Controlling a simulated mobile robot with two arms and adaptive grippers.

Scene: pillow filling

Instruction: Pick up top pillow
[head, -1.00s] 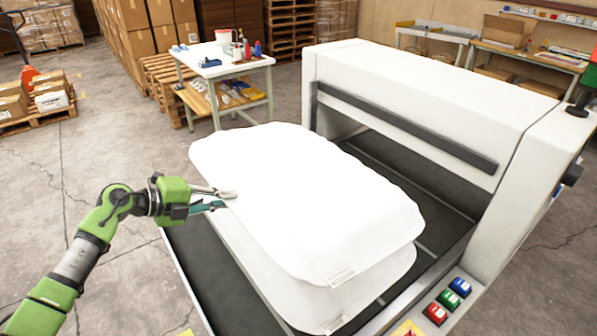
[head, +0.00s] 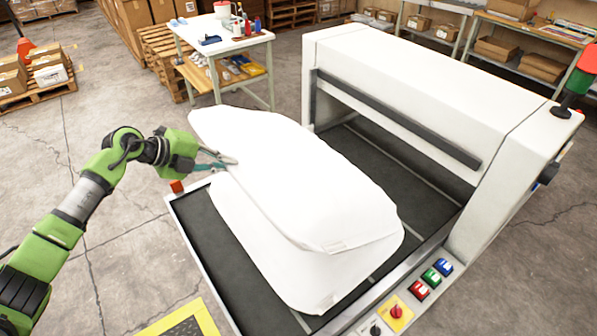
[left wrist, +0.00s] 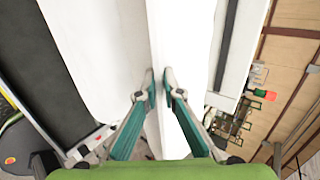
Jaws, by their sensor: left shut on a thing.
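The top pillow (head: 290,165) is white and lies on a lower white pillow (head: 265,240). Its left edge is raised and it tilts, with its right side resting on the lower pillow. My left gripper (head: 228,162) is shut on the left edge of the top pillow. In the left wrist view my left gripper (left wrist: 163,88) pinches a white fold of the top pillow (left wrist: 187,40) between its two fingertips. My right gripper is not in any view.
The pillows rest on a dark belt (head: 205,225) in front of a white machine (head: 420,90). Coloured buttons (head: 432,277) sit on its front right edge. A small table (head: 222,50) stands behind. Floor at the left is open.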

